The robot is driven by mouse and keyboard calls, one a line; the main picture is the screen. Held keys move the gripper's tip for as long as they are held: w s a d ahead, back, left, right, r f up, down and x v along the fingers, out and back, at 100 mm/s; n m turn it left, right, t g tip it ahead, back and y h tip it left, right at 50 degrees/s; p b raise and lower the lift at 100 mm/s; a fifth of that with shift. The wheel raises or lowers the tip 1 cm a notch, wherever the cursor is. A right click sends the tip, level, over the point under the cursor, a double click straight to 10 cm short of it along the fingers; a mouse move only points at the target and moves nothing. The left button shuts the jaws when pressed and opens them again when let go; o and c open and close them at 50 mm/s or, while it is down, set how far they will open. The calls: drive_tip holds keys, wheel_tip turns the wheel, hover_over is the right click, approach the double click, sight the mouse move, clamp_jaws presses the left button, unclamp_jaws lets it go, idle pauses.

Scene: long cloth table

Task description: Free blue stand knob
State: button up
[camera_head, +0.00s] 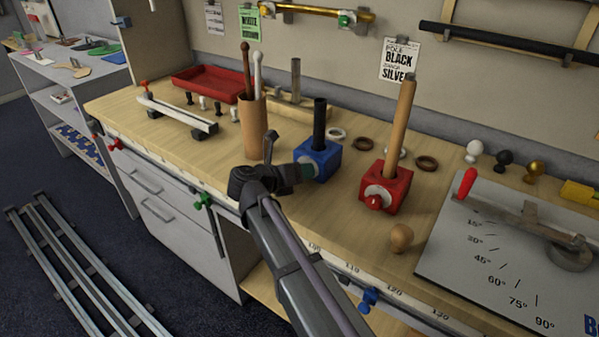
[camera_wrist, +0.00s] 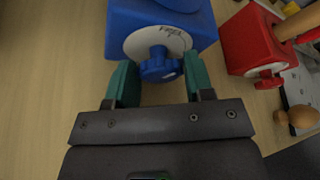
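The blue stand (camera_head: 327,163) is a block on the wooden table, with a short black pole (camera_head: 319,122) standing upright in it. In the wrist view, the blue stand (camera_wrist: 158,14) fills the top middle, and its front has a pale round dial with a small mark. The blue stand knob (camera_wrist: 160,68) sticks out from the dial toward me. My gripper (camera_wrist: 158,62) has its two teal fingers apart, one on each side of the knob, with gaps visible. In the head view, my gripper (camera_head: 304,171) is at the stand's front left and hides the knob.
A red stand (camera_head: 399,188) with a tall wooden pole is close on the right. A brown cup (camera_head: 252,125) with sticks stands to the left. Rings (camera_head: 365,144) lie behind, and an angle board (camera_head: 500,262) is far right.

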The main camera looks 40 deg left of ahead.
drive_tip(key=shift+o, duration=1.4)
